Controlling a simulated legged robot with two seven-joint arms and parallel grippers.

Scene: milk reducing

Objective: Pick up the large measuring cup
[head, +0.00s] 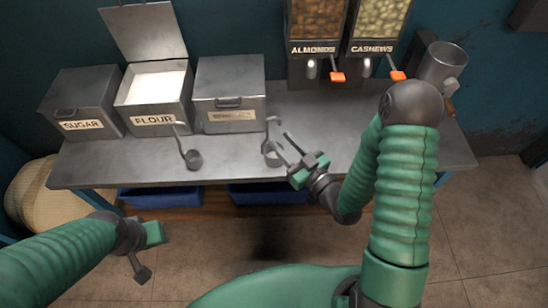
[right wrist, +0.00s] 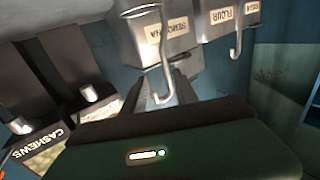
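The large measuring cup (head: 273,158) is grey metal and stands upright at the front of the counter, its hooked handle rising above it. My right gripper (head: 281,142) is open beside the cup's right side, its fingers pointing towards the handle. I cannot tell whether they touch it. In the right wrist view, a hooked handle (right wrist: 160,85) shows close to the dark fingers; the cup's bowl is not clear there. A smaller measuring cup (head: 194,160) stands further left. My left gripper (head: 148,254) is open and empty, low in front of the counter.
The counter (head: 330,115) holds a sugar bin (head: 80,105), an open flour bin (head: 155,88) and a closed third bin (head: 230,90) at the back. Almond (head: 318,25) and cashew (head: 378,25) dispensers stand behind. A metal container (head: 442,65) is at the right.

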